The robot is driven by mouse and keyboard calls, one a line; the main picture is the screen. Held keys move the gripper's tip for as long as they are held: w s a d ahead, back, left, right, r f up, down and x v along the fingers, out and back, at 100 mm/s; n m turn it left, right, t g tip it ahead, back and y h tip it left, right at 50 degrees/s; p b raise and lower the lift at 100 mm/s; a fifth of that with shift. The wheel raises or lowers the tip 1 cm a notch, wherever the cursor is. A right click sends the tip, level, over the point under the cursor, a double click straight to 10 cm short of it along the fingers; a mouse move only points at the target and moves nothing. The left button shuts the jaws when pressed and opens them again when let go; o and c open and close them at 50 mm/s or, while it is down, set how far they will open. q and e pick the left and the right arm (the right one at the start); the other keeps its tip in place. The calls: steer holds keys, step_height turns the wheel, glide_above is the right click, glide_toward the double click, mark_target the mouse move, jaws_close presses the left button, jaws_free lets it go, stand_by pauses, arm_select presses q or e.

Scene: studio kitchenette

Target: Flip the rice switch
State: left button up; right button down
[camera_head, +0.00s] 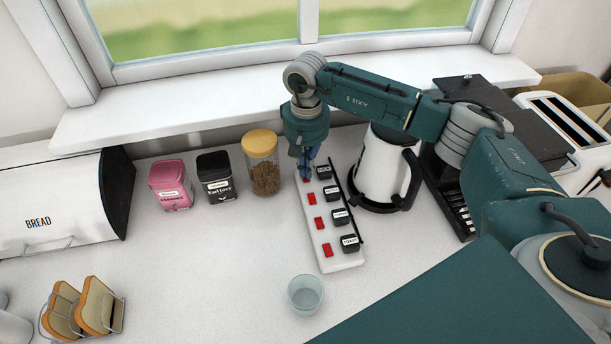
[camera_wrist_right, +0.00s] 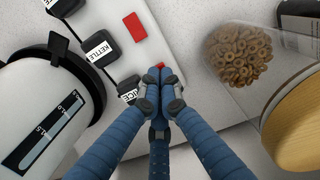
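A white power strip (camera_head: 345,264) lies on the counter with a row of red switches and black labelled plugs. The rice plug (camera_wrist_right: 127,88) is at its far end, its label partly covered by my fingers in the right wrist view. The rice switch (camera_wrist_right: 160,66) shows only as a small red bit beyond my fingertips; it also peeks out in the head view (camera_head: 307,180). My right gripper (camera_head: 306,170) points down over that end, fingers together with nothing seen between them (camera_wrist_right: 160,88). I cannot tell whether it touches the switch. My left gripper is not in view.
The kettle (camera_head: 379,168) stands close right of the strip. A cereal jar (camera_head: 263,172), black tin (camera_head: 216,178) and pink tin (camera_head: 170,186) stand left. A glass (camera_head: 306,294) is near the strip's front end. The kettle plug (camera_wrist_right: 98,48) neighbours the rice plug.

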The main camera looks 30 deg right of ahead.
steer(key=shift+f+b, duration=0.9)
steer(key=shift+f, duration=0.05)
steer(key=shift+s+r, duration=0.1)
stand_by(0.4)
steer(key=shift+r+p, duration=0.5)
steer(key=shift+r, duration=0.3)
steer(key=shift+r+p, duration=1.05)
steer(key=shift+r, duration=1.6)
steer(key=shift+f, duration=0.1)
